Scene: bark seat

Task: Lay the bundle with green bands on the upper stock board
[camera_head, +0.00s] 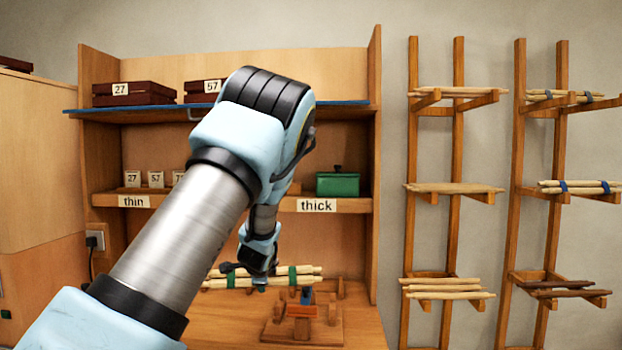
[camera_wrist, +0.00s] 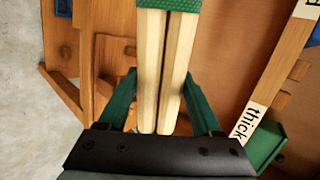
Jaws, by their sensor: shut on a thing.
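The bundle with green bands (camera_head: 306,271) is made of pale sticks and lies crosswise above the bench. It also shows in the wrist view (camera_wrist: 165,70), with a green band at the top edge. My gripper (camera_head: 262,282) is shut on this bundle, its fingers on either side in the wrist view (camera_wrist: 162,95). The upper board of the left rack (camera_head: 435,98) carries thin pale sticks. The upper board of the right rack (camera_head: 545,104) carries sticks with dark bands. Neither is labelled as the stock board.
The left rack has lower boards with pale sticks (camera_head: 445,288). The right rack holds a blue-banded bundle (camera_head: 580,187) and dark sticks (camera_head: 560,289). A wooden stand (camera_head: 302,325) sits on the bench below the bundle. A green box (camera_head: 337,184) stands on the shelf labelled thick (camera_head: 350,206).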

